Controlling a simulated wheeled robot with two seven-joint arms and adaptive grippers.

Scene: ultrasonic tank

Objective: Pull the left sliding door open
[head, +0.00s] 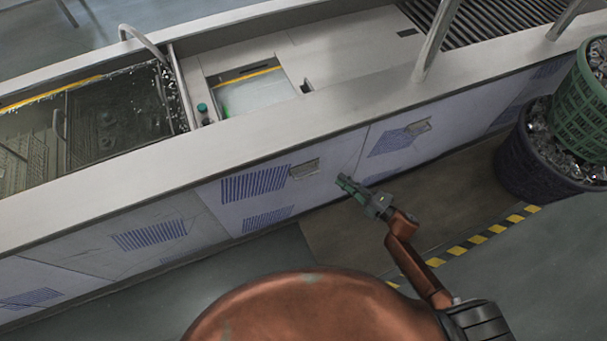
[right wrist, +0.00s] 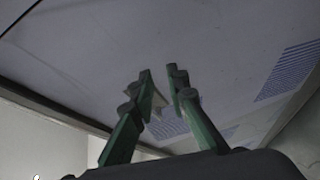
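The left sliding door (head: 235,215) is a pale front panel with blue vent slots, below the steel tank top. Its small metal handle (head: 304,168) sits near the door's upper right. The door looks shut against the neighbouring right door (head: 385,150). My right gripper (head: 345,181) is to the right of and a little below the handle, apart from it. In the right wrist view its green fingers (right wrist: 161,80) are spread with a gap between them. A pale piece, perhaps a handle, shows partly hidden behind the fingers. My left gripper is not in view.
The steel counter edge (head: 190,163) overhangs the doors. A green basket (head: 577,100) stands in a dark tub (head: 530,165) at the right. A yellow-black floor stripe (head: 478,239) runs below. The floor before the doors has free room.

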